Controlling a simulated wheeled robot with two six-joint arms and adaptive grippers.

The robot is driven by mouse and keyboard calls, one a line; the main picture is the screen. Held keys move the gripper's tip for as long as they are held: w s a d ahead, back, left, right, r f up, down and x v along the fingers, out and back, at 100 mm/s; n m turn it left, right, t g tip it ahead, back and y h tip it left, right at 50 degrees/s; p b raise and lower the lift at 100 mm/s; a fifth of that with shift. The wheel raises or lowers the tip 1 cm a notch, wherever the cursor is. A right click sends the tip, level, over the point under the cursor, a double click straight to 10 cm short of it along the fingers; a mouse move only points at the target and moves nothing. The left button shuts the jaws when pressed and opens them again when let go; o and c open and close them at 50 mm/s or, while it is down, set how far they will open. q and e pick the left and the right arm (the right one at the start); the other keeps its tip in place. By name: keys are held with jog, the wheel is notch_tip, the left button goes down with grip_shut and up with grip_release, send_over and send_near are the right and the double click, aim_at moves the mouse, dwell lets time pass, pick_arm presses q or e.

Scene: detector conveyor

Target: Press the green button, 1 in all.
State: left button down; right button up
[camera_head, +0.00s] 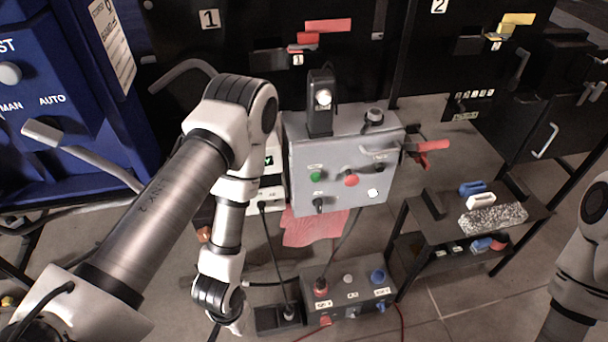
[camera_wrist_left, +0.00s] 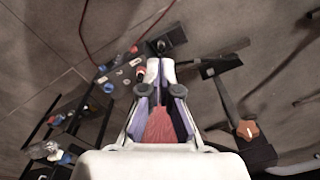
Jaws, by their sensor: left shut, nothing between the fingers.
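The green button (camera_head: 315,177) is on the upper left of the front face of a grey control box (camera_head: 336,203). A red mushroom button (camera_head: 351,179) is to its right. My left arm comes in from the left and bends down to the left of the box. My left gripper (camera_head: 236,326) hangs low, below and left of the green button, well apart from it, and is only partly visible. In the left wrist view the left gripper (camera_wrist_left: 160,64) has its fingertips together with nothing held. The green button is not visible there. My right gripper is out of view.
A low box with red and blue connectors (camera_head: 347,300) stands on the floor below the control box, with cables around it. A red cloth (camera_head: 315,228) hangs beneath the control box. A small black shelf (camera_head: 440,212) stands right. A blue cabinet (camera_head: 70,120) stands left.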

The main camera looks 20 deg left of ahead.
aim_at(316, 179)
pick_arm(q)
jog(key=w+d+f+n+t+b, duration=0.2)
jog(key=w+t+b, duration=0.3)
jog(key=w+b, duration=0.5)
jog(key=w+d+f+n+t+b, duration=0.15)
jog(key=w+t+b, duration=0.45)
jog(key=w, duration=0.6)
jog(key=w+d+r+n+t+h+b, duration=0.1)
jog(key=w+d+r+t+h+b, duration=0.1)
jog(key=w+d+r+t+b, duration=0.1)
jog(key=w+d+r+n+t+h+b, duration=0.2)
jog(key=w+d+r+t+b, duration=0.1)
jog(key=r+b, duration=0.4)
notch_tip(316, 179, up, 3)
jog(key=shift+w+d+f+t, duration=0.15)
jog(key=shift+w+d+t, duration=0.1)
jog(key=shift+w+t, duration=0.55)
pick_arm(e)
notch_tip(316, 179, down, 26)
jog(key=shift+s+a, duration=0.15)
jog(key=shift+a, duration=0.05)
pick_arm(q)
jog(key=shift+w+n, duration=0.15)
jog(key=shift+n, duration=0.1)
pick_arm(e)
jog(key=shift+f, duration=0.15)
